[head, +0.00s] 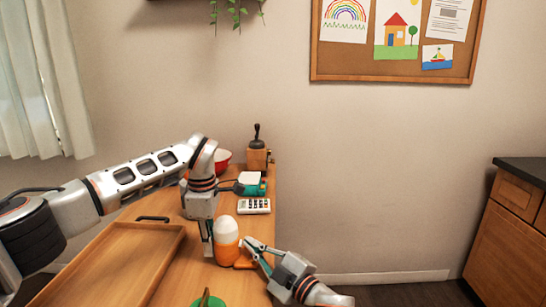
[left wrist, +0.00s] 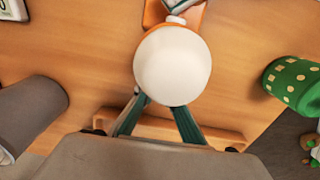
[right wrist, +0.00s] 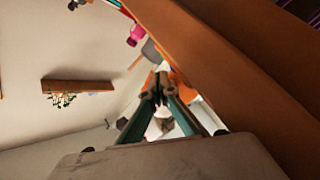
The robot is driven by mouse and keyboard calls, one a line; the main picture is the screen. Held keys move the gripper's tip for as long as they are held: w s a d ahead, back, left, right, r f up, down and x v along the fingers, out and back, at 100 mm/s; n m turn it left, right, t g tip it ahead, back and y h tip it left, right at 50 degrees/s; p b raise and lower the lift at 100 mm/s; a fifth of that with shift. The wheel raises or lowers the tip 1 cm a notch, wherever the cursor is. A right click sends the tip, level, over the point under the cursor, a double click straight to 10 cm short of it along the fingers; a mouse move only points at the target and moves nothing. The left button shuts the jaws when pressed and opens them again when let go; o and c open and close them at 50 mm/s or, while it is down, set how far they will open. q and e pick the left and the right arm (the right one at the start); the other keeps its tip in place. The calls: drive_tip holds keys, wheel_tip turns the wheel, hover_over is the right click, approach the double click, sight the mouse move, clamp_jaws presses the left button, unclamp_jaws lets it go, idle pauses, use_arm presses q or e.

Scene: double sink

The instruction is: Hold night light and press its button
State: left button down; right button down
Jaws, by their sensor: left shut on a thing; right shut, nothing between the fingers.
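The night light has a white dome top (head: 227,226) and an orange body (head: 227,249), and stands upright on the wooden table. My left gripper (head: 209,238) is shut on it from the left. In the left wrist view the dome (left wrist: 172,65) covers part of the fingers. A small white button (left wrist: 176,20) shows on the orange base beyond the dome. My right gripper (head: 247,243) is shut and empty, its tips close to the base on the right side; they also show near the button (left wrist: 182,5). I cannot tell whether they touch it. The right wrist view shows the closed tips (right wrist: 158,95) before orange parts.
A wooden tray (head: 172,233) lies at the left. A green object (head: 208,300) is at the front. The table's right edge is close.

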drive_tip(key=shift+s+a+f, duration=0.3)
drive_tip(key=shift+s+a, duration=0.15)
drive_tip(key=shift+a, duration=0.2)
drive_tip(key=shift+d, duration=0.1)
drive_tip(key=shift+d+f, duration=0.2)
drive_tip(key=shift+d, duration=0.25)
drive_tip(key=shift+w+d+r, duration=0.1)
drive_tip(key=shift+d+r, duration=0.05)
drive_tip(key=shift+d, duration=1.15)
drive_tip(key=shift+w+d+r, duration=0.1)
drive_tip(key=shift+d, duration=1.3)
drive_tip(key=d, duration=0.4)
drive_tip(key=shift+w+d+r, duration=0.15)
drive_tip(key=shift+w, duration=0.05)
drive_tip(key=shift+a, duration=4.4)
